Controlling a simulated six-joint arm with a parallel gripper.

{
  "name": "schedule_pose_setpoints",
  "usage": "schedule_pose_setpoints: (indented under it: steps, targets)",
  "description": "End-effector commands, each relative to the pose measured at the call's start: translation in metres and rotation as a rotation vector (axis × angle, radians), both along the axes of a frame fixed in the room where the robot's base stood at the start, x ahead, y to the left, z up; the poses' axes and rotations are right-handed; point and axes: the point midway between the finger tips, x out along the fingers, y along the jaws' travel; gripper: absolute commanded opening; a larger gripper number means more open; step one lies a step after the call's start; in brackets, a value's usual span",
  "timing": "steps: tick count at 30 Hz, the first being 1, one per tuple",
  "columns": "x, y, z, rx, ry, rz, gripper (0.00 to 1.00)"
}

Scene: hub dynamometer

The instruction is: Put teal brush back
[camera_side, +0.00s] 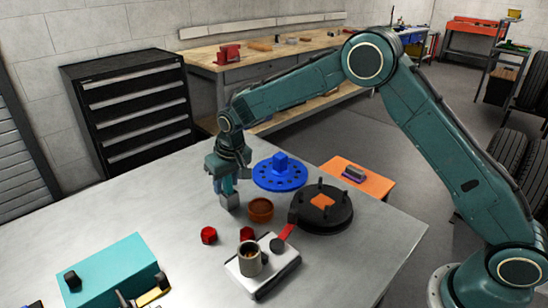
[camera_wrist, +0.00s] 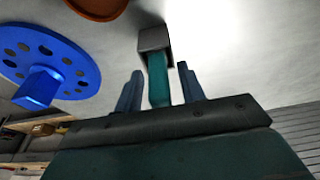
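The teal brush (camera_wrist: 158,82) stands with its lower end in or against a small grey block (camera_wrist: 152,40), which looks like a holder. In the side view the grey block (camera_side: 229,202) is on the metal table, below my gripper (camera_side: 228,184). In the wrist view my gripper (camera_wrist: 160,86) has one finger on each side of the teal handle. Narrow gaps show between the handle and both fingers, so it looks open around the handle. Whether the brush is inside the block or fixed to it is hard to tell.
Right of the block are a brown bowl (camera_side: 261,210), a blue drilled disc (camera_side: 280,174) and a black hub (camera_side: 322,212). The table's left back area is clear.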

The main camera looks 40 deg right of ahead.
Motion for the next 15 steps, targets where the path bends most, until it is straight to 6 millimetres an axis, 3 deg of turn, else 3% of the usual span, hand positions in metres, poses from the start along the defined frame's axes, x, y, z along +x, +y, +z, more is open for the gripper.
schedule_pose_setpoints:
  steps: [8,15]
  targets:
    - [-0.003,0.000,0.017,0.000,-0.003,0.000,0.39]
    - [-0.012,0.000,0.051,0.001,-0.004,0.000,0.39]
